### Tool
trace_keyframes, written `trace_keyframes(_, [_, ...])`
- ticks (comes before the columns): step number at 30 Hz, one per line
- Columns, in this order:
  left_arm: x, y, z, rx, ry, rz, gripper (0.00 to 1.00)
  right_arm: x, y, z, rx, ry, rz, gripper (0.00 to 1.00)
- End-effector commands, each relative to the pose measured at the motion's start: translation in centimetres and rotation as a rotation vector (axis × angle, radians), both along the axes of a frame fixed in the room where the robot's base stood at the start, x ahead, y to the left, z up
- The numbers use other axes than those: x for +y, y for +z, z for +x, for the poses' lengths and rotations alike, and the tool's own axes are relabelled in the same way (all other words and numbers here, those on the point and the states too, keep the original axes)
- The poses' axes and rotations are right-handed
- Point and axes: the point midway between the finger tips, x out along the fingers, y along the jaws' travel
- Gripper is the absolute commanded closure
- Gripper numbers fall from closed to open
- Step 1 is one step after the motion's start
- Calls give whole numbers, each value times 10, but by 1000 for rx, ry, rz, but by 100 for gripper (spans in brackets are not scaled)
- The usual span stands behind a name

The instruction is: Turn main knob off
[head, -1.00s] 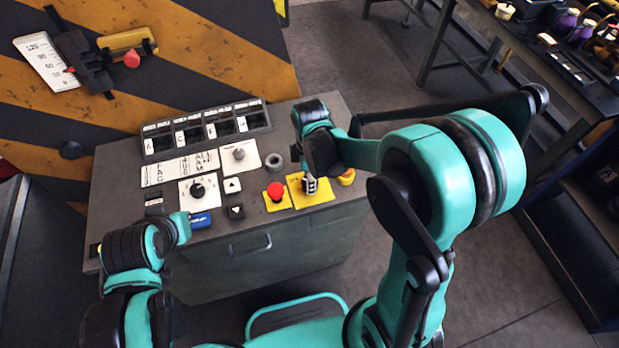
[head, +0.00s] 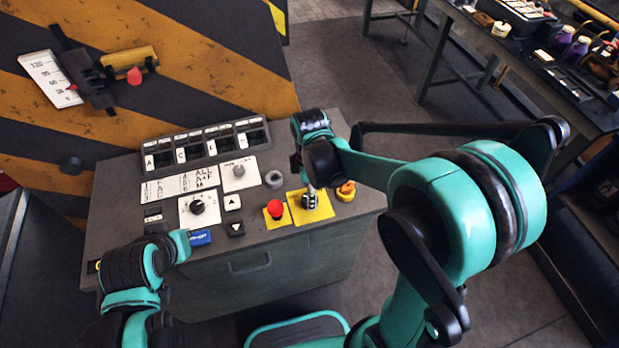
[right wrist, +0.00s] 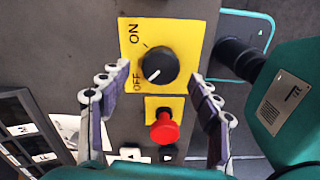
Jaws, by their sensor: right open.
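The main knob is a round black dial (right wrist: 157,66) on a yellow plate (right wrist: 196,28) marked ON and OFF. In the right wrist view its white mark is on the lower-left side, toward the OFF label. In the head view the same yellow plate (head: 322,207) sits at the right front of the console, with the knob partly hidden by my right gripper (head: 310,186). In the right wrist view my right gripper (right wrist: 156,78) is open, its fingers apart on either side of the knob and not visibly touching it. My left arm is at lower left; its gripper cannot be made out.
A red button (head: 275,210) on a small yellow plate is just left of the main knob. An orange-and-yellow switch (head: 346,190) is to its right. Another black dial (head: 197,207), a grey dial (head: 239,171) and arrow buttons share the console top (head: 120,180).

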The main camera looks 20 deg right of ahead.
Motion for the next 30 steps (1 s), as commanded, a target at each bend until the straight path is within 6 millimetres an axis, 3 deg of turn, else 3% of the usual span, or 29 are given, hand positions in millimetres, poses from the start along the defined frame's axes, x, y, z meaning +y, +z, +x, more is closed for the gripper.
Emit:
trace_keyframes(6, [0, 0, 0, 0, 0, 0, 100, 0, 49, 0, 0, 0, 0, 37])
trace_keyframes(13, [0, 0, 0, 0, 0, 0, 100, 0, 86, 0, 0, 1, 0, 37])
trace_keyframes(18, [0, 0, 0, 0, 0, 0, 100, 0, 95, 0, 0, 1, 0, 37])
trace_keyframes(30, [0, 0, 0, 0, 0, 0, 100, 0, 96, 0, 0, 1, 0, 37])
